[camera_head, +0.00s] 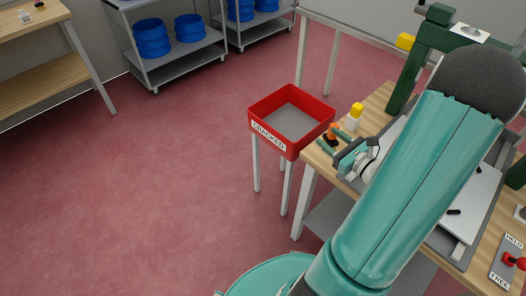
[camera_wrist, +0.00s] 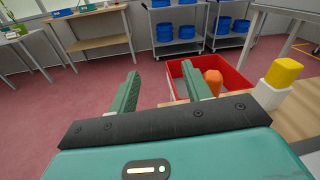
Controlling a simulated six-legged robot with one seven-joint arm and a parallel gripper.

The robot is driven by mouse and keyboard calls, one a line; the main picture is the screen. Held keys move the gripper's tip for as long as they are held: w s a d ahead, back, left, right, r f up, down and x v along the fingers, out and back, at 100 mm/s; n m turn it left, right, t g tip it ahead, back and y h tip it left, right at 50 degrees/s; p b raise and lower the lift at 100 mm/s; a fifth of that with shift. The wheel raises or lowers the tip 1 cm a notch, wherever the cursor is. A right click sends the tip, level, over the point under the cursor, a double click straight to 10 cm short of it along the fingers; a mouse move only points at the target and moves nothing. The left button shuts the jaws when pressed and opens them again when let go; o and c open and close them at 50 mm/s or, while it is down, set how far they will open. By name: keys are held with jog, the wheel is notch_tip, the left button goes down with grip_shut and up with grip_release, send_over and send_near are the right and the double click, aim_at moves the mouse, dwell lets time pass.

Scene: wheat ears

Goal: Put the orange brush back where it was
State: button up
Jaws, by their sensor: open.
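The orange brush (camera_head: 334,128) is at the far left corner of the wooden table, with a dark part showing below its orange top. In the wrist view its rounded orange top (camera_wrist: 213,77) shows beyond and right of the right finger, which hides its lower part. My gripper (camera_head: 333,142) is close beside it, over the table corner. In the wrist view my gripper (camera_wrist: 160,76) has its two green fingers wide apart with nothing held between them. I cannot tell whether a finger touches the brush.
A yellow-topped white object (camera_head: 355,112) stands just behind the brush. A red bin (camera_head: 268,140) labelled "CRACKED" stands on legs beyond the table corner. A panel marked "HELD" and "FREE" (camera_head: 503,262) is at the lower right. Shelves with blue tubs (camera_head: 152,38) stand far back; the red floor left is clear.

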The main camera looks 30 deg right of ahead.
jog(key=s+a+r+n+g+y, duration=0.1)
jog(key=a+r+n+g+y, duration=0.25)
jog(key=a+n+g, duration=0.6)
jog(key=s+a+r+n+g+y, duration=0.1)
jog(key=a+r+n+g+y, duration=0.25)
jog(key=a+n, duration=0.95)
jog(key=s+a+r+n+t+h, duration=0.1)
jog(key=s+a+r+n+h, duration=0.5)
jog(key=r+n+h, duration=0.3)
jog(key=shift+a+r+n+h, duration=0.25)
jog(key=shift+r+n+h, duration=0.15)
jog(key=shift+r+n, duration=0.25)
jog(key=shift+c, duration=1.4)
